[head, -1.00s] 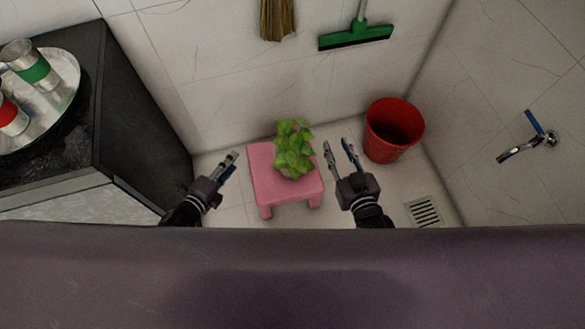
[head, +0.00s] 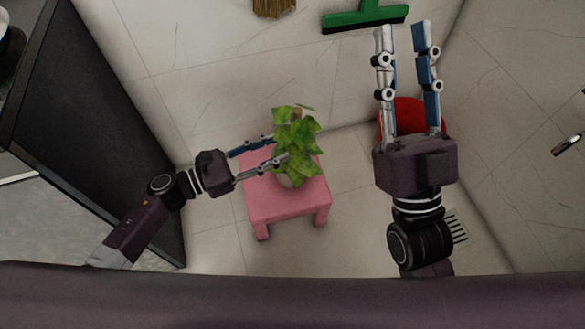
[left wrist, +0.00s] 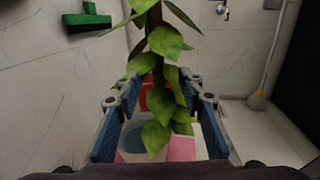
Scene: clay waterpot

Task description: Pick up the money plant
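The money plant (head: 298,128), a leafy green plant in a pale pot (head: 286,181), stands on a pink stool (head: 288,208) in the head view. My left gripper (head: 277,149) is open and reaches the plant from the left, its fingertips at the leaves. In the left wrist view the plant (left wrist: 165,45) hangs between the two spread fingers (left wrist: 160,84). Leaves hide part of the pot; whether the fingers touch the plant cannot be told. My right gripper (head: 403,27) is open and empty, raised right of the stool.
A red bucket (head: 408,112) stands behind my right gripper, partly hidden by it. A black counter (head: 85,100) stands at the left. A green squeegee (head: 365,17) and a broom (head: 273,8) are at the back wall.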

